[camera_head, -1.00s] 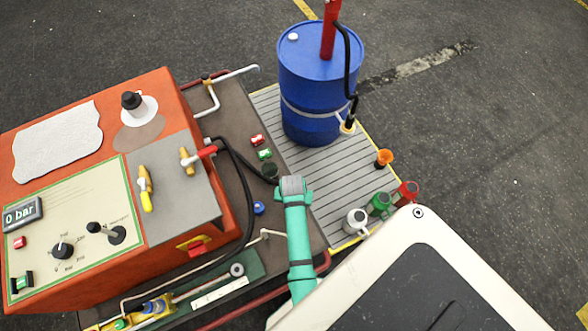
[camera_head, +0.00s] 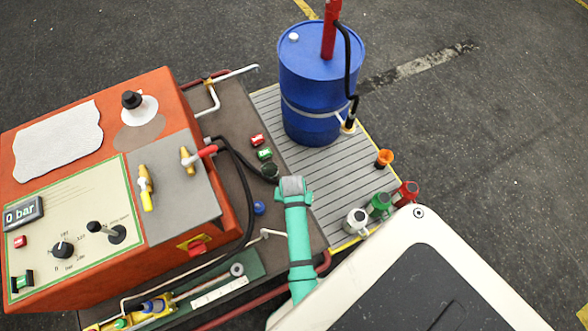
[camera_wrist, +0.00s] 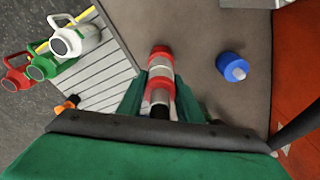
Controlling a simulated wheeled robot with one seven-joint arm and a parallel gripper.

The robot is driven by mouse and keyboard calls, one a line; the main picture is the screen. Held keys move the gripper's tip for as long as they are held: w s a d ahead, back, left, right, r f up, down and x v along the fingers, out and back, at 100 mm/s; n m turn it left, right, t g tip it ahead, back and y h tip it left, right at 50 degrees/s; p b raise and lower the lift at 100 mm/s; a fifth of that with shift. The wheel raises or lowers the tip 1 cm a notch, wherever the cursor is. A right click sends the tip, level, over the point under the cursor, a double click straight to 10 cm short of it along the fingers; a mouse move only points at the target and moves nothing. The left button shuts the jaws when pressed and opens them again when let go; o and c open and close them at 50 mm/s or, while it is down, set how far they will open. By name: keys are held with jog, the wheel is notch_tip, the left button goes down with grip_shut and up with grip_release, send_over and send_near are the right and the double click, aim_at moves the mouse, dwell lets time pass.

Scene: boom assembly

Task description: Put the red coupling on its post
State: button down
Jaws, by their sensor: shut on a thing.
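My gripper (camera_wrist: 160,97) shows in the wrist view with its green fingers on both sides of a red and silver coupling (camera_wrist: 159,67). It is shut on this coupling, which has red bands, a silver middle and a dark lower end. The coupling is over the brown-grey deck (camera_wrist: 200,30); I cannot tell its height above it. In the head view my green arm hides the coupling and most of the gripper. I cannot tell which thing is the red post. A small red piece (camera_head: 257,140) with white marking sits on the deck.
A green piece (camera_head: 265,154) sits beside the red piece. A blue piece (camera_wrist: 232,67) stands right of the coupling. Black hoses (camera_head: 232,165) cross the deck by the orange machine (camera_head: 215,205). A blue drum (camera_head: 315,95) and white, green and red jugs (camera_head: 356,221) stand on the slatted platform.

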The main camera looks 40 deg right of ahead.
jog(key=shift+f, duration=0.6)
dwell(0.3)
jog(key=c, duration=1.5)
grip_release()
jog(key=shift+c, duration=0.2)
jog(key=shift+r, duration=0.1)
jog(key=shift+s+a+r, duration=0.15)
jog(key=shift+r, duration=1.65)
jog(key=shift+s+a+r, duration=0.15)
jog(key=shift+a+r, duration=0.05)
jog(key=shift+r, duration=1.55)
jog(key=shift+s+a+r, duration=0.15)
jog(key=shift+r, duration=1.65)
jog(key=shift+a, duration=0.1)
